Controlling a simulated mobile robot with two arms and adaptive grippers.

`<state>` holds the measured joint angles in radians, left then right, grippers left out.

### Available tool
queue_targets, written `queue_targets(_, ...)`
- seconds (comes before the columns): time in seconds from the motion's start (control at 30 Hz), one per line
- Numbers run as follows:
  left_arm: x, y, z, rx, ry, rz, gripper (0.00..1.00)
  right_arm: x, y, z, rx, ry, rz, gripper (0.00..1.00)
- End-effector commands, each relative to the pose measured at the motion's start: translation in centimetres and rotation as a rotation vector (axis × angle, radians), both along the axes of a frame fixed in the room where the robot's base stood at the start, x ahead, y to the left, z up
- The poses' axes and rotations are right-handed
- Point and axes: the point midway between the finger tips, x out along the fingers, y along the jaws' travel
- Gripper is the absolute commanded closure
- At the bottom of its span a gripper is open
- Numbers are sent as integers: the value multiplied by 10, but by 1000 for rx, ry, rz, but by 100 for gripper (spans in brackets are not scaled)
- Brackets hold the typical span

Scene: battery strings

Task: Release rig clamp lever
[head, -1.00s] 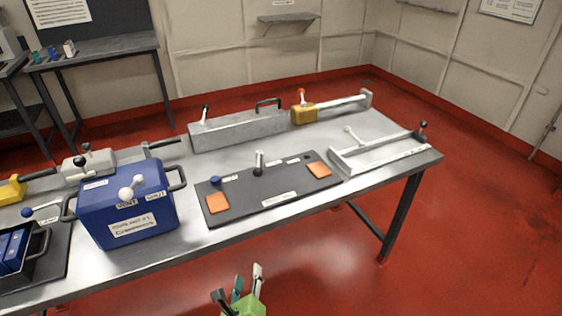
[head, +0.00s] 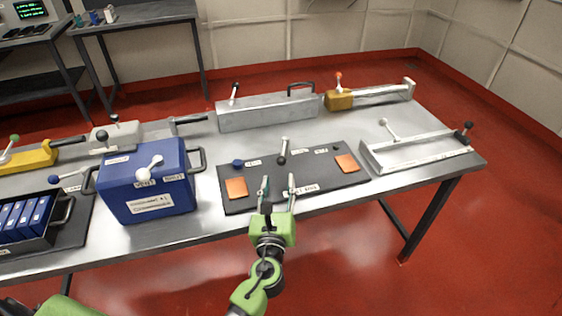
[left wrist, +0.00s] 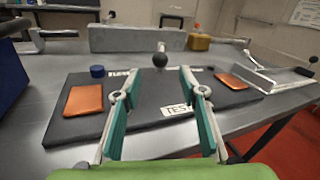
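A dark test rig board (head: 300,176) lies on the metal bench, with a label partly reading "TEST" in the left wrist view (left wrist: 178,108). At its middle a lever (head: 283,151) with a pale rod and a black ball knob stands up. The black knob (left wrist: 160,60) also shows in the left wrist view, ahead of the fingers. My left gripper (head: 278,183) is open and empty over the board's front edge, apart from the lever and short of it. My right gripper is not in view.
Orange pads (head: 236,187) lie at both ends of the board, with a blue knob (head: 238,163) at its back left. A blue box (head: 150,190) stands to the left. A grey metal case (head: 265,111) is behind, and a pale tray fixture (head: 415,155) is to the right.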

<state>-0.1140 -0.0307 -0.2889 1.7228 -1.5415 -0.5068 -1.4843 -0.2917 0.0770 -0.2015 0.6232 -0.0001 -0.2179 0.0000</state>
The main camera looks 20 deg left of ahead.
Motion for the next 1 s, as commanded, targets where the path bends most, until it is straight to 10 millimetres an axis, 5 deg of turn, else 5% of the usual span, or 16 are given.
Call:
queue_targets(0.13, 33, 7, 2, -1, -2, 0, 62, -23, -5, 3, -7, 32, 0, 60)
queue_targets(0.4, 71, 16, 0, -2, 0, 0, 62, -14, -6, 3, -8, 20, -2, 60)
queue_targets(0.8, 79, 18, 0, -2, 1, 0, 62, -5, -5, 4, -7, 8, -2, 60)
queue_targets(1.0, 79, 18, 0, -2, 1, 0, 100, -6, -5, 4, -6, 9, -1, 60)
